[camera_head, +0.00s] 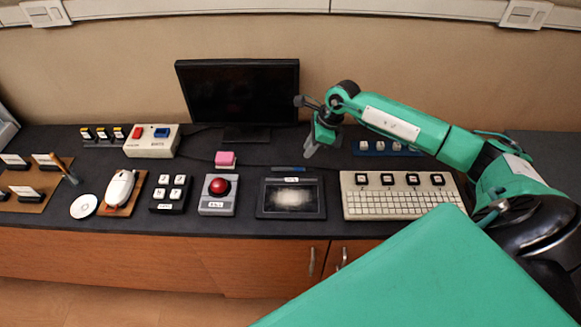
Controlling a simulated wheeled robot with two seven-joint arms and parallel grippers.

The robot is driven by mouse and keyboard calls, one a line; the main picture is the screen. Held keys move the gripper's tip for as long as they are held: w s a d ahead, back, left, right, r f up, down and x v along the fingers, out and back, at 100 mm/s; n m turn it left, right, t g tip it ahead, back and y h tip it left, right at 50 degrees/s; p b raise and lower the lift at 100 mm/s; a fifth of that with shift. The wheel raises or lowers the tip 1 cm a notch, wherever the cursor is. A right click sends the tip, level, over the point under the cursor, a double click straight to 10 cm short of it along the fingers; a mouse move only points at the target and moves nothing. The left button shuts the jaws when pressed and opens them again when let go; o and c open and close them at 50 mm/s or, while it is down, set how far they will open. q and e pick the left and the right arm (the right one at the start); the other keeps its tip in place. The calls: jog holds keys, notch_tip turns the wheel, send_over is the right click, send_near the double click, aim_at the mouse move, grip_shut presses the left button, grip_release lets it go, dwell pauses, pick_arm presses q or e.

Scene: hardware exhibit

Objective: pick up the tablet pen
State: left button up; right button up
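The pen is in plain view. My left gripper is not in view.
A white keyboard (398,202) stands right of the tablet, and a blue key strip (372,152) lies behind it. A red button box (218,196) and a pink block (226,159) are to the left. A monitor (238,92) stands behind.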

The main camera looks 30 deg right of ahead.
aim_at(296, 168)
jog(key=x, duration=0.3)
jog(key=shift+w+a+f+p, duration=0.1)
jog(key=shift+a+f+p, duration=0.2)
jog(key=shift+f+p, duration=0.3)
jog(key=p+x, duration=0.1)
jog(key=x, duration=0.2)
jog(key=shift+w+f, duration=0.1)
jog(key=shift+f, duration=0.05)
jog(key=shift+w+a+f+p, duration=0.1)
jog(key=shift+a+f+p, duration=0.05)
jog(key=shift+f+p, duration=0.2)
jog(key=shift+f, duration=0.1)
grip_shut()
